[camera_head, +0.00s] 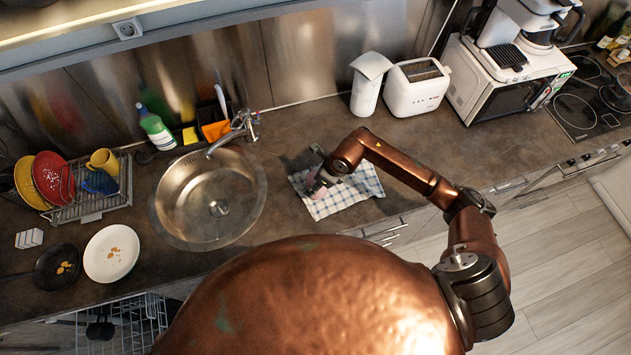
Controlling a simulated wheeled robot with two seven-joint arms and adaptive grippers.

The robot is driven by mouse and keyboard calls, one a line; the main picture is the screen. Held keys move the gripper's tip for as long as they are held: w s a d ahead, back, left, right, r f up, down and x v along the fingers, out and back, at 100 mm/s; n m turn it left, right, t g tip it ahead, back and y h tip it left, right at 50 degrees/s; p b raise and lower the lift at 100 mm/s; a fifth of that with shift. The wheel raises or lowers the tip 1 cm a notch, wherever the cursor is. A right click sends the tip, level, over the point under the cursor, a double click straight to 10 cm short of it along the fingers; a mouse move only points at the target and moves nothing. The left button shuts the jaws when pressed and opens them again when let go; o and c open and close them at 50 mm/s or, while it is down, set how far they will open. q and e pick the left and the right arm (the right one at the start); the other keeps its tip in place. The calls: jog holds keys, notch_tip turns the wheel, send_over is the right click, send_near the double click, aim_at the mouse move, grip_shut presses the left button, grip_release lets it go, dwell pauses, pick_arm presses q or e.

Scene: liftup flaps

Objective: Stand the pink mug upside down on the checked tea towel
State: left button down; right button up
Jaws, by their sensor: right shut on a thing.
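The checked tea towel (352,193) lies flat on the counter to the right of the sink. My right gripper (319,174) is over the towel's left part and is shut on the pink mug (317,189). Only a small part of the mug shows, because the gripper and wrist hide much of it. I cannot tell which way up it is or whether it touches the towel. My left gripper is not in view.
The round sink (207,205) with its tap (235,131) is left of the towel. Behind stand a white canister (367,90) and a toaster (416,88). A dish rack (92,195) and plates (111,254) are at the left. Counter right of the towel is clear.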

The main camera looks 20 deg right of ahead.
jog(key=shift+f, duration=0.2)
jog(key=shift+f, duration=0.15)
jog(key=shift+s+f+b, duration=0.15)
jog(key=shift+f+b, duration=0.3)
jog(key=shift+b, duration=0.05)
jog(key=shift+s+f, duration=0.1)
jog(key=shift+f, duration=0.2)
grip_shut()
jog(key=o, duration=1)
grip_release()
jog(key=shift+d, duration=0.1)
jog(key=shift+c, duration=0.2)
jog(key=o, duration=0.4)
jog(key=shift+w, duration=0.2)
jog(key=shift+r, duration=0.1)
jog(key=shift+r, duration=0.1)
